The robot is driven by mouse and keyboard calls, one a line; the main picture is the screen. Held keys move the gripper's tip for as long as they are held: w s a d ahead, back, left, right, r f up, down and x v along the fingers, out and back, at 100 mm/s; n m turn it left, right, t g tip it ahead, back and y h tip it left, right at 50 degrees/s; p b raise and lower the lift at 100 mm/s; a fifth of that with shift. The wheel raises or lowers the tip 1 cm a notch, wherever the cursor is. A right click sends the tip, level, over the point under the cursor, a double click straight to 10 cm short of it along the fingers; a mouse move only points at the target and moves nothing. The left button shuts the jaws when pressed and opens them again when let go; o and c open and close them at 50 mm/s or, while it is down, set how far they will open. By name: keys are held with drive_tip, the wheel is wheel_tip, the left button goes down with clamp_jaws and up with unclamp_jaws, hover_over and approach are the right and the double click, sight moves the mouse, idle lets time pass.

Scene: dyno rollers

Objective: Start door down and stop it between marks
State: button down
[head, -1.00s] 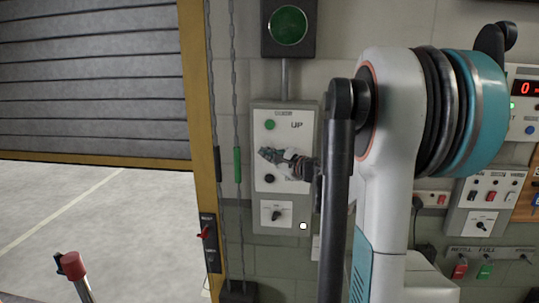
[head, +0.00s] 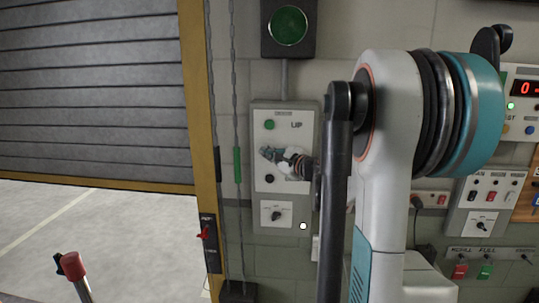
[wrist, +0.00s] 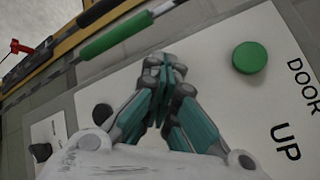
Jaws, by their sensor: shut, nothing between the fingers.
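The grey slatted door (head: 90,100) hangs partly lowered at the left in the head view, with a yellow bottom edge and open floor below it. The door control panel (head: 258,222) has a green button (head: 270,124) beside "UP" and a black button (head: 270,178) lower down. My gripper (head: 265,153) is shut and empty in front of the panel, between these buttons. In the wrist view the shut fingertips (wrist: 161,68) lie between the green button (wrist: 250,57) and a black button (wrist: 102,113). I cannot clearly make out the stopping marks.
A yellow door post (head: 199,100) stands left of the panel. Hanging chains carry a green sleeve (head: 237,163) and a dark one. A red switch (head: 204,233) is on the post. A green lamp (head: 287,26) is above the panel. A red-capped post (head: 72,265) stands front left.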

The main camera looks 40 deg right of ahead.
drive_tip(key=shift+s+a, duration=0.55)
drive_tip(key=shift+a, duration=0.05)
drive_tip(key=s+a, duration=0.3)
drive_tip(key=shift+s+a, duration=0.1)
drive_tip(key=shift+a, duration=0.3)
idle(0.4)
idle(0.4)
